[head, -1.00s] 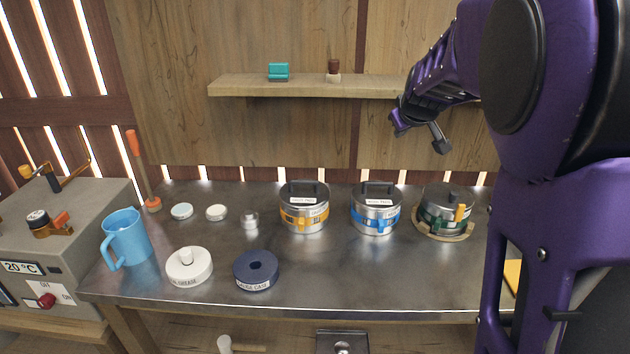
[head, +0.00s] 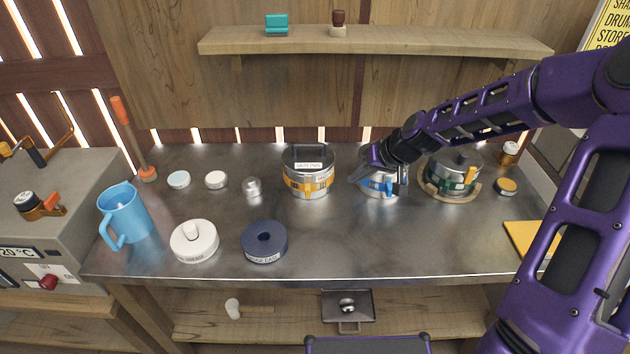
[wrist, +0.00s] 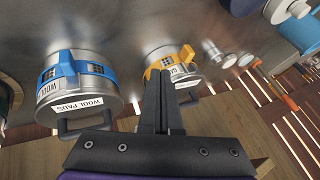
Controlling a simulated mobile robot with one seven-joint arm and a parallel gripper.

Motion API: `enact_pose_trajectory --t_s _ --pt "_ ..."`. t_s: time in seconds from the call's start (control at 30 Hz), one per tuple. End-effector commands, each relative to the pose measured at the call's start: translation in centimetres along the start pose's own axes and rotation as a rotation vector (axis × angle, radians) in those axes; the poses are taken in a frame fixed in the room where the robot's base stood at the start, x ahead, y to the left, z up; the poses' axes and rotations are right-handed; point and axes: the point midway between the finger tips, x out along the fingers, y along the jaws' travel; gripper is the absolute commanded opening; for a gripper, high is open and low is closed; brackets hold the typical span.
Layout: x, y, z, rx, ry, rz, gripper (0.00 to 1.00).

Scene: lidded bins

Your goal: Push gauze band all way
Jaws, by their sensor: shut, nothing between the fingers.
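The steel bin with the yellow band (head: 308,184) stands upright at the middle back of the table, lid on.
The blue-banded bin (wrist: 78,85), labelled "WOOL PADS", stands close on the right in the head view. A green-banded bin (head: 452,177) sits farther right inside a wooden ring. White and navy round pieces (head: 264,242) and a blue jug (head: 124,213) stand left; the front middle is clear.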

Motion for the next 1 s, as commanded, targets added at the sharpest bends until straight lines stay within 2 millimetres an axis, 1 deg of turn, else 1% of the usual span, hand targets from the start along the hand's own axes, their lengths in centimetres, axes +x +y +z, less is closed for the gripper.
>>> enact_pose_trajectory --t_s 0.03,0.13,0.27,0.37,0.5,0.7,0.73,0.83,1.0 --pt "-0.3 -0.1 -0.1 0.010 0.006 -0.013 0.00" --pt "-0.2 -0.4 -0.1 0.015 0.011 -0.025 0.00" --pt "1.1 -0.5 -0.1 0.015 0.011 -0.027 0.00" --pt "3.0 -0.6 -0.1 0.015 0.009 -0.028 0.00" --pt "6.0 -0.7 -0.1 0.012 0.009 -0.028 0.00" --pt "10.2 -0.8 -0.1 0.014 0.008 -0.027 0.00" --pt "10.1 -1.5 -0.3 0.010 0.010 -0.026 0.00" --pt "10.7 -2.9 -0.3 0.011 0.010 -0.025 0.00" --pt "11.2 -4.0 -0.4 0.013 0.012 -0.024 0.00"
